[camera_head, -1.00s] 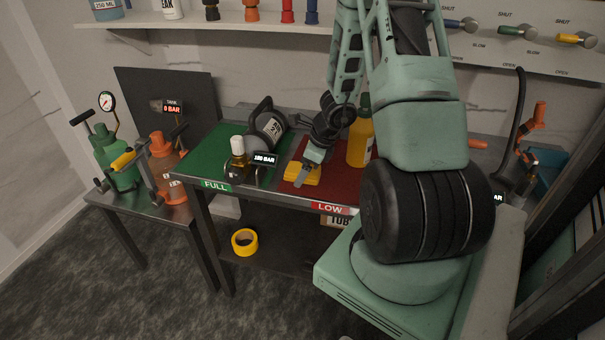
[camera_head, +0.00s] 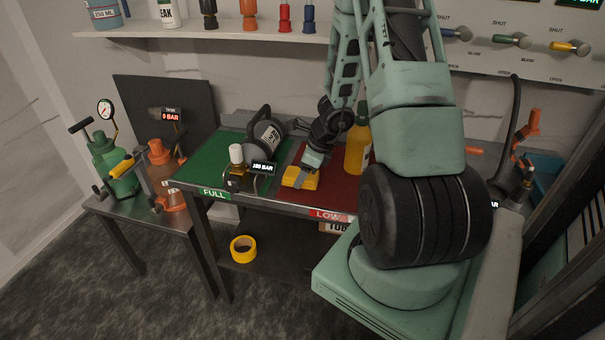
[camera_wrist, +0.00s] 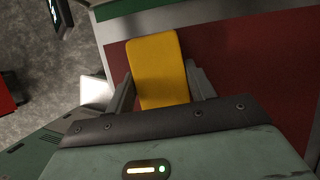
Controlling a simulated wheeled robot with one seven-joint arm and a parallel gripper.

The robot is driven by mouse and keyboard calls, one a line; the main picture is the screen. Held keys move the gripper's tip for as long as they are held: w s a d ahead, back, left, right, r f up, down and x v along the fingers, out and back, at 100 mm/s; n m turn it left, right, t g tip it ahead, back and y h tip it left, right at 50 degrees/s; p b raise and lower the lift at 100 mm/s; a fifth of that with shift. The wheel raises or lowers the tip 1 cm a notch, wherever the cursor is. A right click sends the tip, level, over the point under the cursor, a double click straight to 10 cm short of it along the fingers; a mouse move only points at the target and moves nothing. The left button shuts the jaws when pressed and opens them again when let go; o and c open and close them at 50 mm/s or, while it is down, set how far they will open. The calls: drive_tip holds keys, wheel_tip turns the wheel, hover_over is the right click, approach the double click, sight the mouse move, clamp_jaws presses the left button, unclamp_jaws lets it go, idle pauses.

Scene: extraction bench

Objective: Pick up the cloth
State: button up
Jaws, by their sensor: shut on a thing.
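The cloth (camera_head: 301,179) is a folded yellow pad at the left part of the red LOW area of the bench. In the wrist view the cloth (camera_wrist: 157,68) lies between the two fingers of my gripper (camera_wrist: 160,90). My gripper (camera_head: 305,172) is shut on the cloth and comes down on it from above. I cannot tell whether the cloth is clear of the bench top. My gripper hides part of the cloth in the head view.
A yellow bottle (camera_head: 357,150) stands close behind on the red area (camera_head: 335,188). A yellow tape roll (camera_head: 243,249) lies on the lower shelf.

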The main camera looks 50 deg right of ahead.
wheel_tip(320, 180, up, 18)
drive_tip(key=p, duration=0.6)
drive_tip(key=shift+f, duration=0.25)
